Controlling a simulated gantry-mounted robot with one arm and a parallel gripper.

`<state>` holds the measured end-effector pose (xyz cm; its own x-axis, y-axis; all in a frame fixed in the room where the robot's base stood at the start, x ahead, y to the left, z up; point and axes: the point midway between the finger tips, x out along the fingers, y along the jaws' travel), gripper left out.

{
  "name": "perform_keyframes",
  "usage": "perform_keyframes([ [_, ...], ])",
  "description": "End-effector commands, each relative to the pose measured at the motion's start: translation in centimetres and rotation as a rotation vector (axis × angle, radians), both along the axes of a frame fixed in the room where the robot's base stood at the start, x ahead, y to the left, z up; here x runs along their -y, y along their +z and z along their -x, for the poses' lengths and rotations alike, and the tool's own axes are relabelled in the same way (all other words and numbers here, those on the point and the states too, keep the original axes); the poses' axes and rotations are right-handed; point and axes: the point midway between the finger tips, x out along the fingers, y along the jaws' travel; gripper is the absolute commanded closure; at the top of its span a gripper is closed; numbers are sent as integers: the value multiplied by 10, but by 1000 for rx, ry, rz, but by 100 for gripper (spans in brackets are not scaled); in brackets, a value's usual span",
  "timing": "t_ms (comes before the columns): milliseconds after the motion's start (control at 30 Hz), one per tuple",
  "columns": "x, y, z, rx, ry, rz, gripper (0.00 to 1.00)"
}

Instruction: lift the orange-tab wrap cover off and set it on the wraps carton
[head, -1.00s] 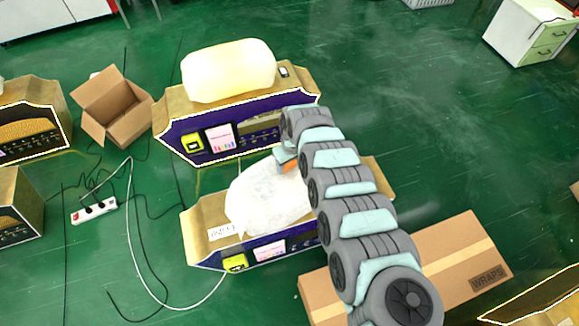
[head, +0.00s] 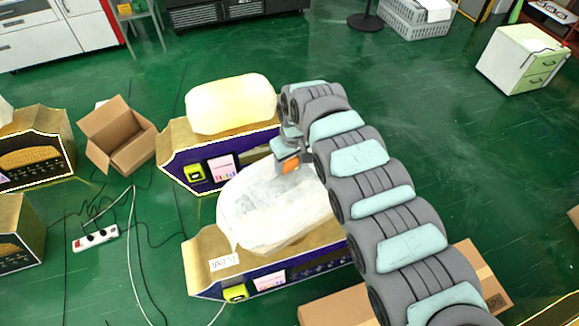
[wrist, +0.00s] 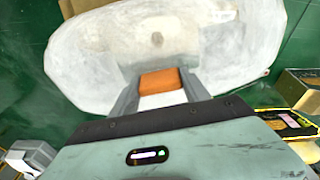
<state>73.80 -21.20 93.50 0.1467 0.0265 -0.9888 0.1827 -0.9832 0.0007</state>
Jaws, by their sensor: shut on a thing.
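The wrap cover (head: 265,210) is a whitish, rumpled plastic hood over the front vending unit (head: 210,268) in the head view. In the wrist view the cover (wrist: 95,55) fills the upper middle. My gripper (head: 289,160) is shut on its orange tab (head: 292,166); the tab also shows between the fingers in the wrist view (wrist: 160,80). The cover hangs from the tab and looks raised, but the gap beneath it is hard to judge. The wraps carton (head: 335,307) lies on the floor at the lower right, partly hidden by my arm.
A second unit (head: 175,143) with a yellowish cover (head: 232,103) stands just behind. An open cardboard box (head: 118,140) and a power strip (head: 96,239) with cables lie left. The green floor to the right is mostly clear.

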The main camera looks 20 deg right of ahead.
Motion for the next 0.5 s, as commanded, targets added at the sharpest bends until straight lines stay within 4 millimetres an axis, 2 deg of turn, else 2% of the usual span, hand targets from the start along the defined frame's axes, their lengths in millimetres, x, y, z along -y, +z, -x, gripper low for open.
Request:
perform_keyframes([
  [300, 0, 1, 0, 0, 0, 0, 100],
  [500, 0, 13, 0, 1, 0, 0, 100],
])
